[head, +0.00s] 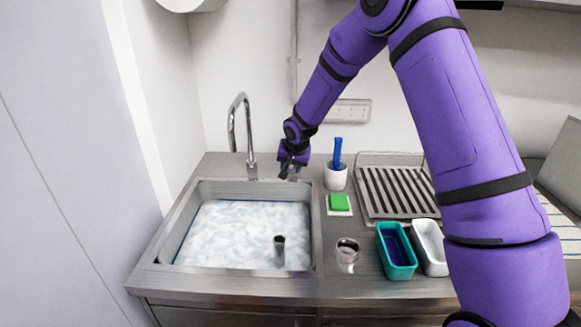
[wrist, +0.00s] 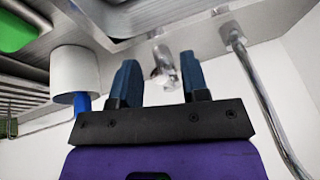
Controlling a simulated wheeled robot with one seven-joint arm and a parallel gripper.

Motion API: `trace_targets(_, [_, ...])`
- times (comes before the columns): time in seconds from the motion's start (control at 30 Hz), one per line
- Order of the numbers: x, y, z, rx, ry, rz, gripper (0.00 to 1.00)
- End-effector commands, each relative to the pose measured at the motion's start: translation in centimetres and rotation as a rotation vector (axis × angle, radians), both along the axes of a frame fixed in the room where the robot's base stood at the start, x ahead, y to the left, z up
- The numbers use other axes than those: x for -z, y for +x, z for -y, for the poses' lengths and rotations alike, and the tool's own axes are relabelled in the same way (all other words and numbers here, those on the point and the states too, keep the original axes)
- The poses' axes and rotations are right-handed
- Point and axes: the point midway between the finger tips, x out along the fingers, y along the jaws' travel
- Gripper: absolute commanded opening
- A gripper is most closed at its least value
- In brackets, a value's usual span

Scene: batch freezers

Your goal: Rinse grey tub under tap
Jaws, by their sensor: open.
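The tap (head: 240,120) is a tall curved chrome spout at the back edge of the sink (head: 317,235); its pipe (wrist: 240,48) also shows in the wrist view. My gripper (head: 289,172) is open and empty, pointing down beside the tap at the sink's back right corner. In the wrist view a small metal fitting (wrist: 165,70), perhaps the tap's lever, lies just beyond and between my open fingers (wrist: 160,82). A pale, whitish tub (head: 430,247) stands on the counter at the right, partly behind my arm; no clearly grey tub shows.
Foamy water fills the sink around an upright metal pipe (head: 279,251). A teal tub (head: 408,262), a metal cup (head: 347,254), a green sponge (head: 339,202), a white pot with a blue-handled brush (head: 336,178) and a drying rack (head: 363,208) stand to its right.

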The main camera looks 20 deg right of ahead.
Motion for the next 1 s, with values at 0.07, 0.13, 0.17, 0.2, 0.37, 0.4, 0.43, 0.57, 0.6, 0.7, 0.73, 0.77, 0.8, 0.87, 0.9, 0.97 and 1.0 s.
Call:
trace_targets(0.07, [0.4, 0.1, 0.0, -0.001, 0.000, -0.001, 0.42])
trace_targets(0.13, [0.5, 0.2, 0.0, -0.001, 0.000, 0.000, 0.42])
trace_targets(0.17, [0.6, 0.2, 0.0, -0.001, 0.000, 0.000, 0.42])
trace_targets(0.2, [0.6, 0.2, 0.0, -0.001, 0.000, 0.000, 0.42])
trace_targets(0.37, [0.6, 0.2, 0.0, -0.001, 0.000, 0.000, 0.42])
trace_targets(0.4, [0.6, 0.2, 0.0, -0.001, 0.000, 0.000, 0.37])
trace_targets(0.43, [0.5, 0.2, 0.0, -0.001, 0.000, 0.000, 0.30])
trace_targets(0.57, [0.5, 0.2, 0.0, 0.000, 0.000, 0.000, 0.00])
trace_targets(0.6, [0.5, 0.2, 0.0, 0.000, 0.000, 0.000, 0.00])
trace_targets(0.7, [0.5, 0.2, 0.0, 0.000, 0.000, 0.000, 0.00])
trace_targets(0.73, [0.5, 0.2, 0.0, -0.001, 0.000, 0.000, 0.00])
trace_targets(0.77, [0.5, 0.2, 0.0, -0.002, 0.000, 0.000, 0.00])
trace_targets(0.8, [0.5, 0.2, 0.1, -0.006, 0.000, -0.001, 0.00])
trace_targets(0.87, [0.6, 0.1, 0.4, -0.015, 0.001, -0.001, 0.00])
trace_targets(0.9, [0.6, 0.1, 0.6, -0.026, 0.001, -0.002, 0.00])
trace_targets(0.97, [0.6, 0.0, 1.0, -0.049, 0.001, -0.001, 0.00])
trace_targets(1.0, [0.6, -0.1, 1.3, -0.066, 0.002, -0.002, 0.00])
